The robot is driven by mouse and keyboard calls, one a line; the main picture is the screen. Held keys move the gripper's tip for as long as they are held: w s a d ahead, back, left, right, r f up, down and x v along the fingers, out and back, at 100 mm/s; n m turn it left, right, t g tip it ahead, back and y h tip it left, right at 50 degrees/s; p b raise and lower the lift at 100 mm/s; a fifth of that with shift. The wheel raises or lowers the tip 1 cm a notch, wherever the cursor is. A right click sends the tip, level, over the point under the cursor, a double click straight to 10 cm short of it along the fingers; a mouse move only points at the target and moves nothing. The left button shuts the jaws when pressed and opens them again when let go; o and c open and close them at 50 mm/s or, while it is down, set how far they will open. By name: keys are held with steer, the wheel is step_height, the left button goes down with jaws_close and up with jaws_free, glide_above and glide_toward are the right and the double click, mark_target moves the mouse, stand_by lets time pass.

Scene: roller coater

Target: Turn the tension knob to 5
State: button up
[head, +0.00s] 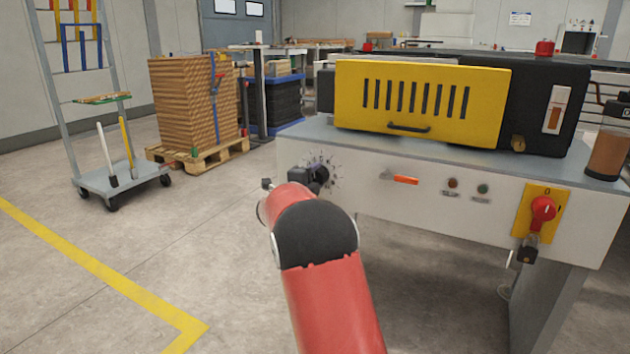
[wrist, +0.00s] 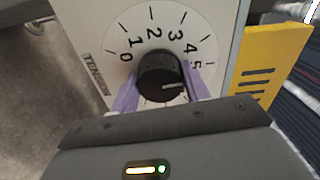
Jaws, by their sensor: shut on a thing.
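The tension knob (wrist: 160,72) is black and round, at the middle of a white dial marked 0 to 5 in the wrist view. Its white pointer line points to the right, toward the side of the 5; the exact reading is hard to tell, as the right finger partly covers that edge. My gripper (wrist: 160,88) is shut on the knob, with one pale purple finger on each side. In the head view, the dial (head: 334,161) is at the left end of the machine's front panel, with my gripper in front and hiding much of it.
The panel also carries an orange-red switch (head: 405,180), two small buttons and a red rotary switch (head: 542,209) on a yellow plate. A yellow slotted guard (head: 420,100) is above. A trolley (head: 125,182) and a loaded pallet (head: 198,154) stand at left, with open floor before them.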

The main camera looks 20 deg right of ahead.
steer(key=shift+m, duration=0.5)
steer(key=o, duration=1)
steer(key=v, duration=0.7)
steer(key=shift+s+a, duration=0.25)
steer(key=shift+a, duration=0.1)
